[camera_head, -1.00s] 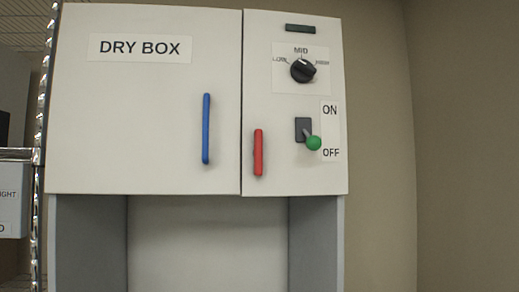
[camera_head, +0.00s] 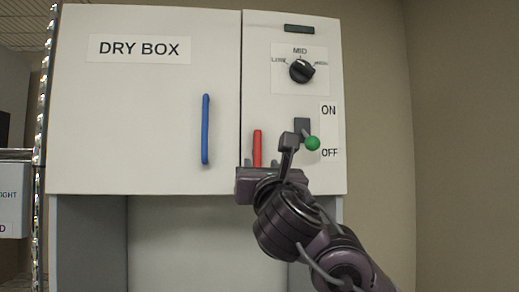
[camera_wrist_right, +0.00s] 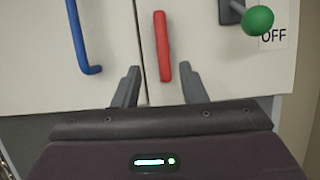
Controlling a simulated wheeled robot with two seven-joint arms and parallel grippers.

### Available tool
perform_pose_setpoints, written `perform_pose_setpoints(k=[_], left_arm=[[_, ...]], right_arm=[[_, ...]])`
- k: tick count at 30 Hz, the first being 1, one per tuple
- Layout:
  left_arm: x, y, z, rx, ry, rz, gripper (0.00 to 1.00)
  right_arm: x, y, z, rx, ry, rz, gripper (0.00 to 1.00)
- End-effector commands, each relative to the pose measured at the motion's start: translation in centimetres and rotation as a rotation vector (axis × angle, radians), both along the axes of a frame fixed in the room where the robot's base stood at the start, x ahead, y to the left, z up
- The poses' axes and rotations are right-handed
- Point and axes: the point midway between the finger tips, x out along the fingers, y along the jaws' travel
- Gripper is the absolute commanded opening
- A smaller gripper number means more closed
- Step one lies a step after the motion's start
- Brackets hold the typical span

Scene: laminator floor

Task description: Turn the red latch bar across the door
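The red latch bar (camera_head: 257,146) stands upright on the right panel of the dry box, just right of the door seam; my right gripper hides its lower end in the head view. It also shows whole in the right wrist view (camera_wrist_right: 162,50), tilted slightly. My right gripper (camera_head: 270,150) is in front of the panel, at the bar's lower part. In the right wrist view its two fingers (camera_wrist_right: 161,86) are open, one on each side of the bar's lower end, with nothing gripped. The door (camera_head: 150,120) is closed, with an upright blue handle (camera_head: 205,130).
A green-knobbed switch (camera_head: 312,143) sits right of the bar, close to my right gripper's finger in the head view. A black dial (camera_head: 302,70) is above it. A metal rack post (camera_head: 41,150) stands at the left. The recess below the box looks empty.

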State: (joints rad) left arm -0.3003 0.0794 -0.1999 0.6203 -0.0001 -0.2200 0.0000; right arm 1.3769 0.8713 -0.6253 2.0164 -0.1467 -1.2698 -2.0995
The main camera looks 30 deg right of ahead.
Motion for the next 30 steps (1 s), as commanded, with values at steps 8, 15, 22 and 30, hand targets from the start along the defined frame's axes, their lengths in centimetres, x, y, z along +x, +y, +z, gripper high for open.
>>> perform_pose_setpoints(k=[8,15,22,30], left_arm=[[0.0,0.0,1.1,0.000,0.000,0.000,0.00],[0.0,0.0,2.9,0.000,0.001,0.000,0.00],[0.0,0.0,3.5,0.000,0.001,0.000,0.00],[0.0,0.0,3.4,0.000,0.001,0.000,0.00]], right_arm=[[0.9,-0.8,2.3,-0.044,-0.012,-0.028,0.38],[4.2,-1.9,3.9,-0.042,-0.012,-0.026,0.38],[5.8,-2.4,4.2,-0.043,-0.013,-0.025,0.38],[5.9,-2.4,4.2,-0.042,-0.014,-0.024,0.36]])
